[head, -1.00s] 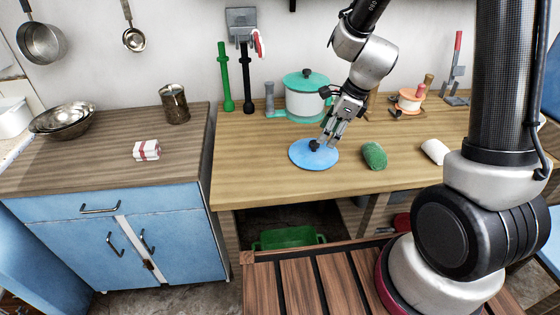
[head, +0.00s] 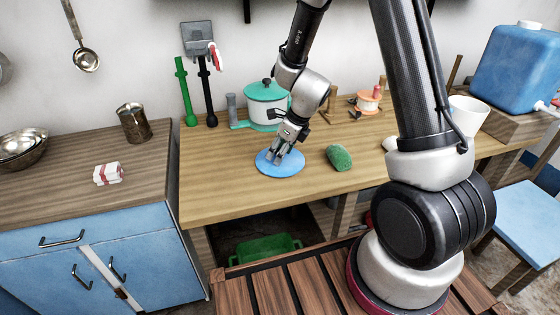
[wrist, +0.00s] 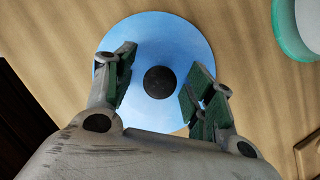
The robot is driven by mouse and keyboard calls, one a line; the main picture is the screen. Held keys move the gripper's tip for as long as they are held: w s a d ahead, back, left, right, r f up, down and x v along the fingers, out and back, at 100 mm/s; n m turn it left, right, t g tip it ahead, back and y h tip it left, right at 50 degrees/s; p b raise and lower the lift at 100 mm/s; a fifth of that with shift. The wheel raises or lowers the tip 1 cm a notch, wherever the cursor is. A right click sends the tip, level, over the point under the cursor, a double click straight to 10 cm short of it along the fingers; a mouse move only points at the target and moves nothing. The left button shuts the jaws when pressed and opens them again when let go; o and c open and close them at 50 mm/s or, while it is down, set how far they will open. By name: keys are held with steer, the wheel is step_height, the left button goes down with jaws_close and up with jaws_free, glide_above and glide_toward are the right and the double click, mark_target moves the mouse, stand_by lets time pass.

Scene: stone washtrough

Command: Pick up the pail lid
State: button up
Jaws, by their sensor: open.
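The pail lid (head: 291,168) is a flat blue disc lying on the wooden counter. Its round black knob (wrist: 160,82) shows in the wrist view near the middle of the disc, and my gripper hides it in the head view. My gripper (head: 277,160) is over the lid, pointing down. In the wrist view my gripper (wrist: 162,88) is open, with one finger on each side of the knob. The fingers do not appear to touch the knob. Their exact height above the lid cannot be told.
A green sponge-like object (head: 339,157) lies to the right of the lid. A white pot with a teal lid (head: 266,100) stands behind it. An orange spool (head: 368,100) is farther right. The wooden counter (head: 222,190) is clear at front left. A green bin (head: 265,249) sits below.

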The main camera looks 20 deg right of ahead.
steer(key=shift+f, duration=0.1)
steer(key=shift+c, duration=0.3)
steer(key=c, duration=1.1)
steer(key=shift+o, duration=0.2)
